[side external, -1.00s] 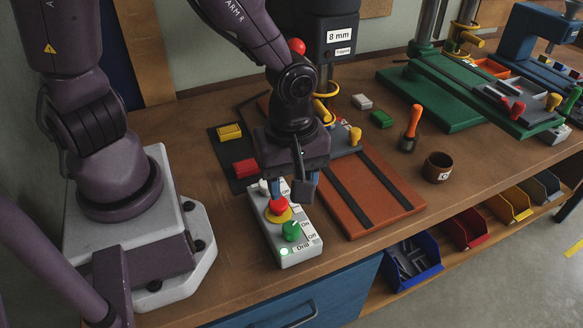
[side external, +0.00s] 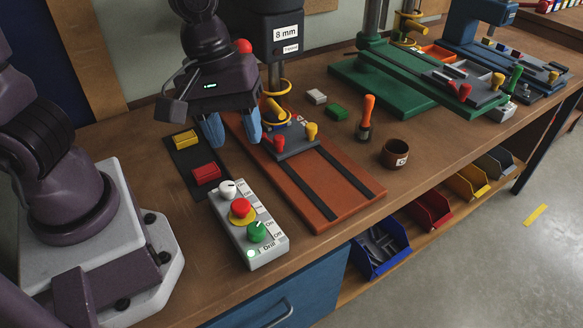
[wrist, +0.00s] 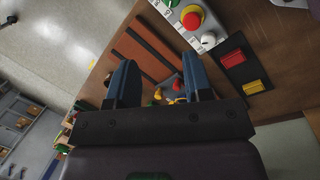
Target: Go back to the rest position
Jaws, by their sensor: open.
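My gripper (side external: 232,132) hangs above the bench in the side external view, behind the control box and left of the drill column. Its blue fingers are apart with nothing held between them. In the wrist view my gripper (wrist: 158,88) also shows open and empty. The grey control box (side external: 251,255) stands near the bench's front edge, clear of the gripper. It carries a white knob (side external: 227,189), a red button (side external: 242,208) on a yellow base, a green knob (side external: 257,232) and a lit green lamp (side external: 251,254).
A dark plate with a yellow block (side external: 185,139) and a red block (side external: 206,173) lies left of the gripper. The 8 mm drill (side external: 285,32) stands close behind it, over a brown base plate (side external: 335,207). A brown cup (side external: 394,154) and orange-handled tool (side external: 367,113) stand right.

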